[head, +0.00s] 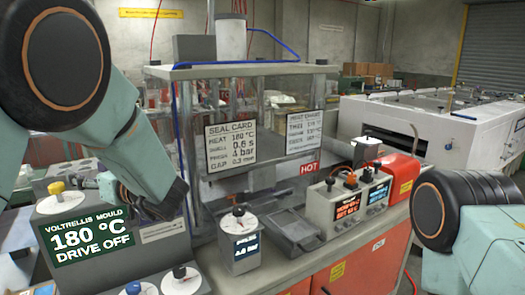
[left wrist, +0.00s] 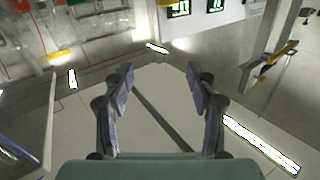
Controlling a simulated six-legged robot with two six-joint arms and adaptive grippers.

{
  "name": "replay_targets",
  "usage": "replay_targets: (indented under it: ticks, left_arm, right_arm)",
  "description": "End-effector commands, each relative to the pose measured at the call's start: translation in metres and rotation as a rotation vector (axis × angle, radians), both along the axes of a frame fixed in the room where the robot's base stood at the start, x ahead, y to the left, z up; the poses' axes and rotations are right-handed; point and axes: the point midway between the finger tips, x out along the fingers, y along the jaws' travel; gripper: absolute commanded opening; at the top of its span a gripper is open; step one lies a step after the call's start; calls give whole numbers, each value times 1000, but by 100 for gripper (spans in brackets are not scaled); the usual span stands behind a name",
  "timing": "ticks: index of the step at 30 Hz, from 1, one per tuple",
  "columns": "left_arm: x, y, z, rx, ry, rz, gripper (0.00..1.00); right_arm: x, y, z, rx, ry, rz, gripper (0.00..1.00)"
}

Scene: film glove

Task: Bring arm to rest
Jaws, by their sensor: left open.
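My left arm (head: 95,110) comes in from the left of the head view and bends down in front of the bench. My right arm (head: 470,235) shows at the lower right of the head view, with a black ribbed joint. Its gripper is outside both views.
A sign panel (head: 85,238) reading 180 °C DRIVE OFF stands below my left arm. A clear-walled machine (head: 290,100) with a HOT label, a dial unit (head: 239,240) and a red-sided bench (head: 350,265) fill the middle. A white machine (head: 420,120) stands behind at right.

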Motion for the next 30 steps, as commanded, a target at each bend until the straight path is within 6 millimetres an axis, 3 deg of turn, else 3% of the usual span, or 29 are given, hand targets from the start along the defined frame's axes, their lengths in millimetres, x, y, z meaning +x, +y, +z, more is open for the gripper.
replay_targets:
  ticks: [8, 14, 17, 21, 27, 30]
  left_arm:
    - [-5, -3, -99, -27, 194, -206, 58]
    - [-41, -20, -204, -131, 414, -402, 58]
    - [-74, -33, -257, -214, 538, -496, 58]
    - [-133, -55, -321, -350, 709, -602, 58]
    - [-238, -88, -385, -575, 953, -711, 58]
    - [-289, -103, -403, -685, 1060, -746, 58]
  right_arm:
    - [0, 0, 0, 0, 0, 0, 40]
    - [0, 0, 0, 0, 0, 0, 40]
    - [0, 0, 0, 0, 0, 0, 40]
    - [0, 0, 0, 0, 1, 0, 40]
    - [0, 0, 0, 0, 1, 0, 40]
    - [0, 0, 0, 0, 0, 0, 40]
